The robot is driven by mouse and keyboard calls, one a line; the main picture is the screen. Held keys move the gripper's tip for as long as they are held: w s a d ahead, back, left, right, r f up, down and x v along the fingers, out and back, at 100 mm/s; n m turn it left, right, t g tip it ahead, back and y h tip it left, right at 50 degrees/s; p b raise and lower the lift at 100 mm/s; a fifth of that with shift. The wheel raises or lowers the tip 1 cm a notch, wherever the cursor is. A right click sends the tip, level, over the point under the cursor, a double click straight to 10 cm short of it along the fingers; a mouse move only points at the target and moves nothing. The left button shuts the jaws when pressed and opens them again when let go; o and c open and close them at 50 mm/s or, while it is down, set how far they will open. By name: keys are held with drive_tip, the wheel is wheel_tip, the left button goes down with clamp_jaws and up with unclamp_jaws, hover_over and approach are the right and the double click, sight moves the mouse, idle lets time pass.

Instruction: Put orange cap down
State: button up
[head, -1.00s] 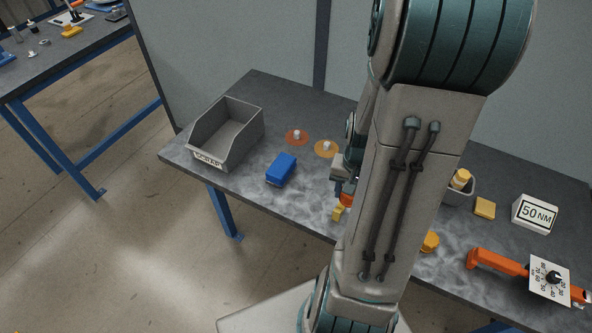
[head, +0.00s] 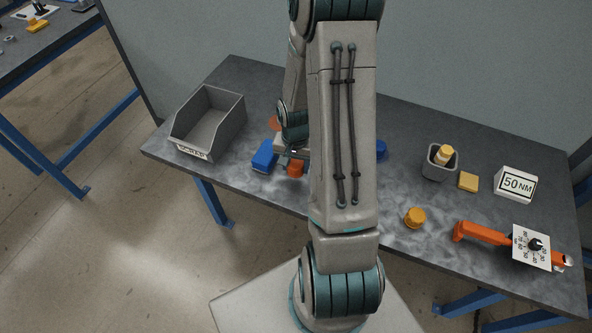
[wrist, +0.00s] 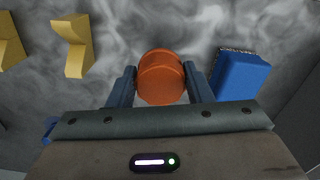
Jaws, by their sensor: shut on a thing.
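The orange cap (wrist: 160,78) is a round, stepped piece between the two fingers of my gripper (wrist: 160,86) in the wrist view. The fingers are shut on it from both sides. In the head view the cap (head: 295,170) shows just left of my arm, to the right of the blue block (head: 264,156). My gripper (head: 291,160) is partly hidden there by my own arm. The cap is over or at the grey bench top (head: 222,178); I cannot tell whether its underside touches it.
The blue block (wrist: 241,75) is close beside the right finger. Yellow pieces (wrist: 74,45) lie at the upper left. A grey scrap bin (head: 207,125) stands at the left. A yellow-orange cap (head: 414,217), small grey cup (head: 440,165) and orange torque wrench (head: 485,234) are at the right.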

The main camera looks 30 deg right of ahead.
sight(295, 180)
drive_tip(key=shift+f+p, duration=0.4)
drive_tip(key=shift+f, duration=1.55)
drive_tip(key=shift+f, duration=0.15)
drive_tip(key=shift+f+b, duration=0.15)
drive_tip(key=shift+b, duration=0.2)
drive_tip(key=o, duration=1.1)
drive_tip(key=shift+r, duration=0.2)
